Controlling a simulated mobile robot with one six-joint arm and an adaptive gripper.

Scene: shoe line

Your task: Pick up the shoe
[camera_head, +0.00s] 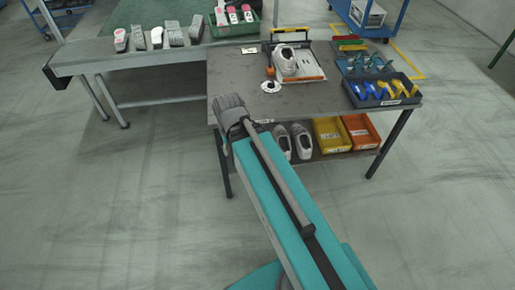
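A light grey-white shoe (286,61) sits on a white plate or fixture (310,73) on the dark work table (235,88). Two more light shoes, a left one (282,141) and a right one (302,141), stand side by side on the shelf under the table top. Which shoe is meant cannot be told from the picture. My gripper's fingers cannot be made out. Only my teal body and a grey arm part in front of the table's left corner show, and they hide part of the table edge.
Several shoe parts (156,37) lie in a row on the left bench (150,63). A green crate (236,27) is behind. A dark tray (383,98) with yellow and blue tools, a yellow bin (331,135) and an orange bin (361,132) are right.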

